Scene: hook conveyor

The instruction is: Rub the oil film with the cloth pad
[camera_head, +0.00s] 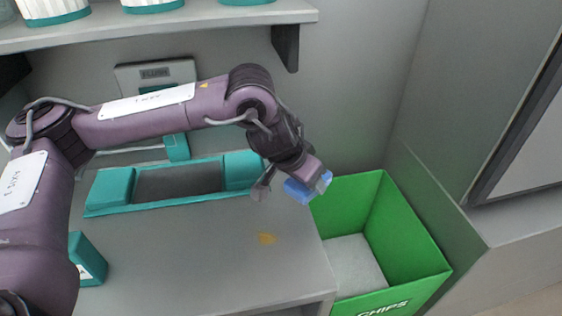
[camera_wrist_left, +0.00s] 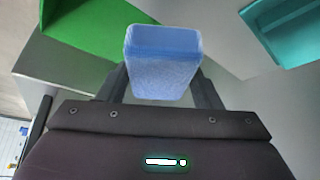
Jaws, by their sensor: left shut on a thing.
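A blue cloth pad (camera_head: 300,190) is held in my left gripper (camera_head: 292,188), near the bench's right edge and beside the green bin. The left wrist view shows the pad (camera_wrist_left: 163,62) between the two dark fingers, with grey surface beyond it. The gripper is shut on the pad. A small yellow-brown oil film (camera_head: 267,239) lies on the grey bench top, below and left of the pad in the head view. The pad appears raised above the bench and apart from the film. My right gripper is in neither view.
A green bin marked CHIPS (camera_head: 415,240) stands open right of the bench (camera_head: 215,255). A teal-framed recess (camera_head: 105,190) lies at the back of the bench. A small teal block (camera_head: 88,260) stands at left. A shelf (camera_head: 200,20) with white-and-teal containers hangs above.

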